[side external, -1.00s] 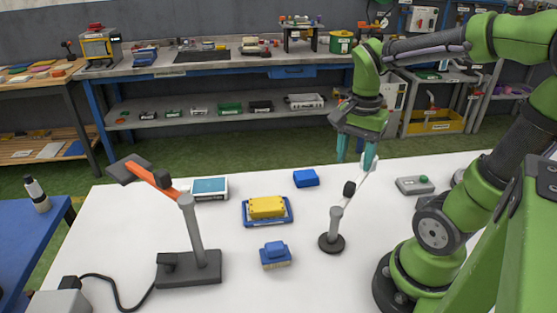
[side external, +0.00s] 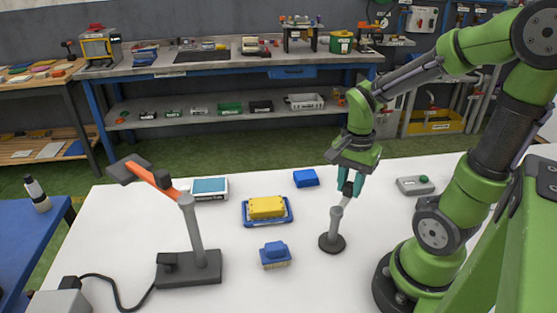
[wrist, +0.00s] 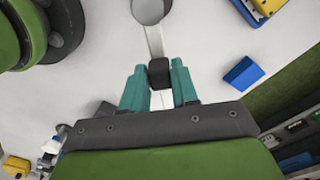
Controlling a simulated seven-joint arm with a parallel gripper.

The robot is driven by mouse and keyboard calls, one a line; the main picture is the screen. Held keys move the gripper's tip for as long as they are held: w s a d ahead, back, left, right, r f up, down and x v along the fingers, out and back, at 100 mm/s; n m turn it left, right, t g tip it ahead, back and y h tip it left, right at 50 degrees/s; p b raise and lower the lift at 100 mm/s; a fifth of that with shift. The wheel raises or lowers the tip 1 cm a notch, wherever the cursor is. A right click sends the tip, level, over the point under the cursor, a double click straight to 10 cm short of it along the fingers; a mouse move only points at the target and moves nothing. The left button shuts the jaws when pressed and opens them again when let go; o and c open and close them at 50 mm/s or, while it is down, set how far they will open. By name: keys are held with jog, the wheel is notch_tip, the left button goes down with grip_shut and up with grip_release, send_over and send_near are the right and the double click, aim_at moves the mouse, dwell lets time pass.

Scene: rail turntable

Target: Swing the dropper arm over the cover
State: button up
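A small stand (side external: 331,242) has a round dark base, a short grey post and a pale swinging arm with a black knob (side external: 348,188); I take this to be the dropper arm. My gripper (side external: 350,187) is at the knob. In the wrist view, the teal fingers (wrist: 160,78) press on both sides of the black knob (wrist: 160,73), and the pale arm (wrist: 154,42) runs to the grey post top (wrist: 150,10). The arm's far end is hidden by my gripper. I cannot tell which thing is the cover.
An orange arm (side external: 154,178) with a black head stands on a grey post at left. A grey box (side external: 415,186) lies right.

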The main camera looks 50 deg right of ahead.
grip_shut()
jog(key=shift+w+n, duration=0.15)
jog(key=shift+n, duration=0.15)
jog(key=w+a+n, duration=0.5)
jog(key=a+n, duration=0.1)
jog(key=n, duration=1.1)
jog(key=shift+w+a+f, duration=0.15)
jog(key=shift+w+a, duration=0.05)
jog(key=shift+w, duration=0.05)
jog(key=shift+a+n, duration=0.1)
jog(key=shift+n, duration=0.3)
jog(key=o, duration=0.5)
grip_release()
jog(key=shift+o, duration=0.2)
